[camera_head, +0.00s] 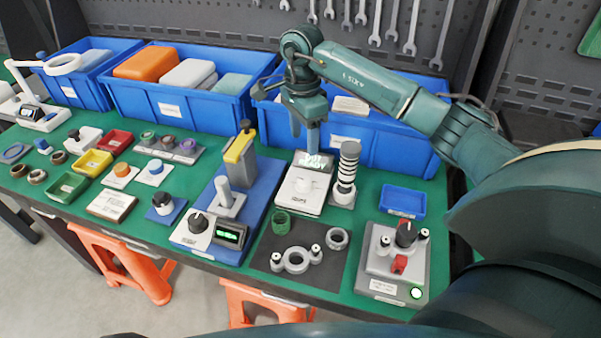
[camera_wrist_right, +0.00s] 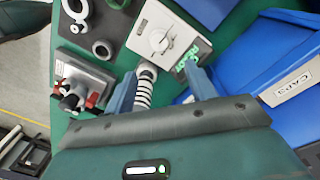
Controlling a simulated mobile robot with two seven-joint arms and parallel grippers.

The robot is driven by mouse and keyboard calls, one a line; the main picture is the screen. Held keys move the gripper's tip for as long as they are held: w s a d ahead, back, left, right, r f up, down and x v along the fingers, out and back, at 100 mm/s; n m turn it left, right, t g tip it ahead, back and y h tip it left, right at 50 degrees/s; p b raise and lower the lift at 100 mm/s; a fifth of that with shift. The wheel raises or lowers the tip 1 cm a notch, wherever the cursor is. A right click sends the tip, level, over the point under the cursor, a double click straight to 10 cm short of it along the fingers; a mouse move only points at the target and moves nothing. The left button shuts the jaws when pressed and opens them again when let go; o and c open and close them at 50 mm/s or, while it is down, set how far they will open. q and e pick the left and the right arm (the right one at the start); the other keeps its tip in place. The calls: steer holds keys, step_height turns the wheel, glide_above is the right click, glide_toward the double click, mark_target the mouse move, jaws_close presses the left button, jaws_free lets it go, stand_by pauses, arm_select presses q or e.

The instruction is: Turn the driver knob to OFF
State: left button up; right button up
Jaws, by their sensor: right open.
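A grey box (camera_head: 393,262) at the right front of the green table carries a black knob (camera_head: 405,233), a red switch part (camera_head: 399,264) and a lit green light (camera_head: 416,292). Another black knob (camera_head: 198,222) sits on the blue-based device beside a small green display. I cannot tell which is the driver knob, nor read either setting. My right gripper (camera_head: 308,128) is open and empty, pointing down above the white balance-like device (camera_head: 302,187). In the right wrist view the open fingers (camera_wrist_right: 162,85) show, with the grey box's black knob (camera_wrist_right: 69,101) beyond the left finger.
A striped post (camera_head: 346,172) stands close by the gripper. A dark mat (camera_head: 300,262) with grey rings lies between the blue-based device (camera_head: 250,205) and the grey box. A small blue tray (camera_head: 403,201) lies behind the box. Large blue bins (camera_head: 190,105) line the back.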

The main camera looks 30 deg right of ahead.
mark_target(305, 179)
steer(key=f, duration=0.3)
steer(key=f+p, duration=0.1)
steer(key=f, duration=0.7)
steer(key=shift+s+a, duration=0.1)
steer(key=shift+s, duration=0.2)
arm_select(q)
steer(key=shift+s+a+p, duration=0.1)
steer(key=shift+a+p, duration=0.2)
steer(key=shift+a, duration=0.05)
arm_select(e)
steer(key=shift+f, duration=0.5)
arm_select(q)
steer(key=shift+r, duration=0.1)
arm_select(e)
steer(key=shift+c, duration=0.5)
steer(key=c, duration=0.9)
steer(key=shift+o, duration=0.2)
